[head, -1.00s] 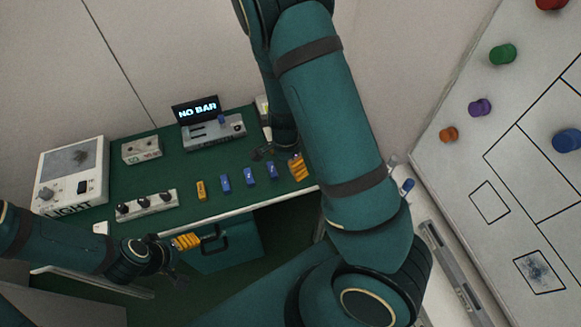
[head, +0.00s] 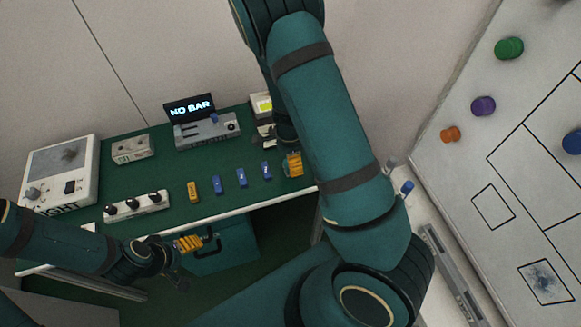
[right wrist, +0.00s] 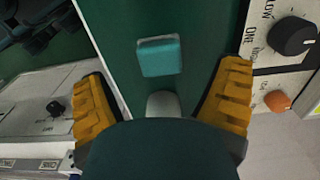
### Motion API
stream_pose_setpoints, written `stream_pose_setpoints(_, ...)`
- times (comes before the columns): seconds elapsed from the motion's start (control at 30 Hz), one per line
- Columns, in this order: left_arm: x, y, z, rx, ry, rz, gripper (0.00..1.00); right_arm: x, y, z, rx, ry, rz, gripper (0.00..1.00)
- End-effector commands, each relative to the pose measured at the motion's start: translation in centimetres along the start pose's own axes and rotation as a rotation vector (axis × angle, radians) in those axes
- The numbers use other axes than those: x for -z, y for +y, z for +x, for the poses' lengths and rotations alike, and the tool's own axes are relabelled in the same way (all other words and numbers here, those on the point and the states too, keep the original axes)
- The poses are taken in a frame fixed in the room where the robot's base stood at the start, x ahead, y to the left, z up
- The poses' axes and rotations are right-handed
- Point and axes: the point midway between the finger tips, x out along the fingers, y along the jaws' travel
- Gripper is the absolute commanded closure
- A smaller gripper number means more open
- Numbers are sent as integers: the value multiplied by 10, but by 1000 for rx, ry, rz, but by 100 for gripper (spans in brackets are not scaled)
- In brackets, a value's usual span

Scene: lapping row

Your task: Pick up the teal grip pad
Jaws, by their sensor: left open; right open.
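The teal grip pad (right wrist: 159,56) is a small rounded square block on the green table top in the right wrist view. My right gripper (right wrist: 160,98) is open, with its yellow-padded fingers spread left and right of the pad's line and the pad beyond them, untouched. A pale grey rounded piece (right wrist: 163,104) shows between the fingers, closer to the palm. I cannot make out the pad in the head view, where my right arm covers part of the table. My left gripper (head: 184,262) is open and empty in front of the table's front edge.
A knob panel (right wrist: 290,45) is close to the right finger and a grey device (right wrist: 40,110) close to the left one. On the table (head: 175,190) stand several blue blocks, an orange block (head: 193,192), a three-knob box (head: 136,206) and a "NO BAR" display (head: 190,109).

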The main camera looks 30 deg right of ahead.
Motion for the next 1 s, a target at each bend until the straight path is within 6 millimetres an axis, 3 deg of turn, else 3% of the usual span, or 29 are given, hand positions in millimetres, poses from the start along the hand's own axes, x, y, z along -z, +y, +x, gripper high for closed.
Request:
stream_pose_setpoints(0.3,-7,-6,16,-2,-15,4,30,3,1,44,-2,0,0,11)
stream_pose_setpoints(0.57,-8,-6,16,-2,-16,5,30,3,1,48,-1,0,-1,11)
stream_pose_setpoints(0.6,-8,-6,16,-2,-16,5,30,3,1,48,-1,0,-1,15)
stream_pose_setpoints(0.7,-8,-6,16,-2,-16,5,30,3,1,48,-1,0,-1,50)
stream_pose_setpoints(0.8,-8,-6,16,-2,-16,5,30,3,1,48,-1,0,-1,79)
stream_pose_setpoints(1.0,-8,-6,16,-2,-16,4,30,2,1,48,-1,0,-1,80)
